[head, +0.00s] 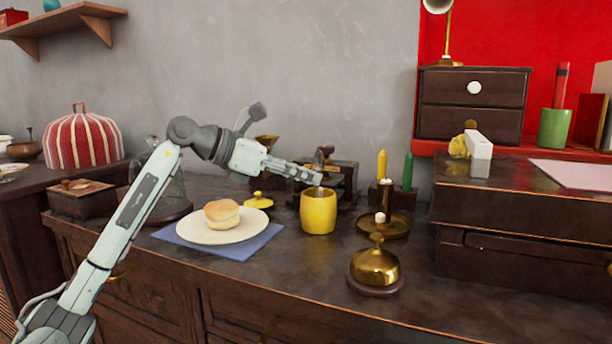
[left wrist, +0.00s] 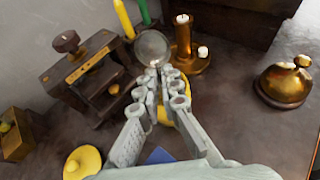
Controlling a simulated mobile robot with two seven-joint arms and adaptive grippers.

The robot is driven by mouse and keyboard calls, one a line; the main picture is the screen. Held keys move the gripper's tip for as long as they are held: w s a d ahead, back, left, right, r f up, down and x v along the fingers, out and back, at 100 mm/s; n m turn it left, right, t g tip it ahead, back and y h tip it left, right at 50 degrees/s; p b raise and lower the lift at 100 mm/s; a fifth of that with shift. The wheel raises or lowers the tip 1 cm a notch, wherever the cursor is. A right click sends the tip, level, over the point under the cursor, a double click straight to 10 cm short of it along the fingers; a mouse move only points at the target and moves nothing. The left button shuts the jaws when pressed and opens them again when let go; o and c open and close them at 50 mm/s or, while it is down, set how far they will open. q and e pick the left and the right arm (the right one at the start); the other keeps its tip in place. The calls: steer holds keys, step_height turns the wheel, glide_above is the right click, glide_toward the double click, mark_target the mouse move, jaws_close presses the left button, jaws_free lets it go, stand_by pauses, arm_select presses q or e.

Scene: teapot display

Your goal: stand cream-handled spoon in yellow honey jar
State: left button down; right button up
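The yellow honey jar (head: 318,212) stands upright on the dark counter; in the left wrist view it shows as yellow patches behind my fingers. My left gripper (head: 316,178) is at the jar's mouth, its fingers close together. In the left wrist view the spoon's round grey bowl (left wrist: 152,48) sticks out just past my fingertips (left wrist: 161,76). It appears bowl up, with my fingers shut on it. Its handle is mostly hidden by the fingers and jar, so I cannot tell how deep it reaches. My right gripper is not in view.
A plate (head: 192,231) with a bun and a yellow lid (head: 259,201) are left. The counter front is clear.

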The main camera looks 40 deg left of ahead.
arm_select(q)
steer(key=c, duration=1.6)
jaws_free()
steer(key=shift+c, duration=0.2)
steer(key=v, duration=1.2)
steer(key=shift+s, duration=0.15)
